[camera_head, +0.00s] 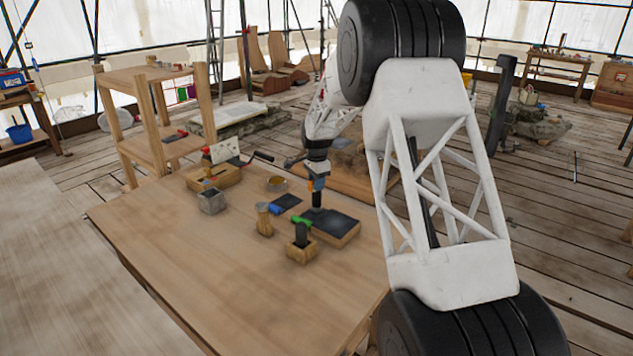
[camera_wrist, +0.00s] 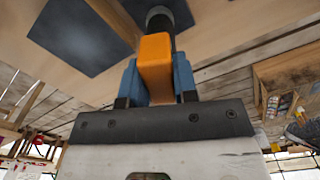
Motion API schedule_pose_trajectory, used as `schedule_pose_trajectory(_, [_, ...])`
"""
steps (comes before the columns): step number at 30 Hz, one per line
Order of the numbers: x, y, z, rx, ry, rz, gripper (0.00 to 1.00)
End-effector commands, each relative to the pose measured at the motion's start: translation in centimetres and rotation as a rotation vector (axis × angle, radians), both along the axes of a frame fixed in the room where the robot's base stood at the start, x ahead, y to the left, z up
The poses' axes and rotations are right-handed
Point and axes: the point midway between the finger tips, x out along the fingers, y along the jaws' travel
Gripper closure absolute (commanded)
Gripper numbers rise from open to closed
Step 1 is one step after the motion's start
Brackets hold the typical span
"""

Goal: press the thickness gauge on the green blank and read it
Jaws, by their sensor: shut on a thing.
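My gripper (camera_head: 318,183) points down over the far side of the workbench. Its blue fingers (camera_wrist: 158,80) are shut on an orange-bodied tool (camera_wrist: 155,62) with a black cylindrical end, which I take to be the thickness gauge. The black end (camera_head: 316,199) points down at the far part of a dark-topped wooden block (camera_head: 345,233); I cannot tell whether it touches. A small green piece (camera_head: 300,220), possibly the green blank, shows at the block's near left, above a dark upright in a small wooden holder (camera_head: 301,253). No green shows in the wrist view. The gauge's reading is not visible.
A blue piece (camera_head: 274,208) lies by a flat dark mat (camera_head: 288,201), next to a wooden peg-like object (camera_head: 264,219). The bench's near left is clear.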

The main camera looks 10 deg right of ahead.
Motion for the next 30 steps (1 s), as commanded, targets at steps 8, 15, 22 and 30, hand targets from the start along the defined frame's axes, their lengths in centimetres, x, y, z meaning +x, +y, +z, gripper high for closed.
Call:
schedule_pose_trajectory(8, [0.0,0.0,-0.6,0.0,-0.001,0.0,1.0])
schedule_pose_trajectory(15, [0.0,0.0,-1.1,0.0,-0.001,0.0,1.0])
schedule_pose_trajectory(22, [0.0,0.0,-1.6,0.0,-0.001,0.0,1.0])
schedule_pose_trajectory(30, [0.0,0.0,-1.7,0.0,-0.001,0.0,1.0])
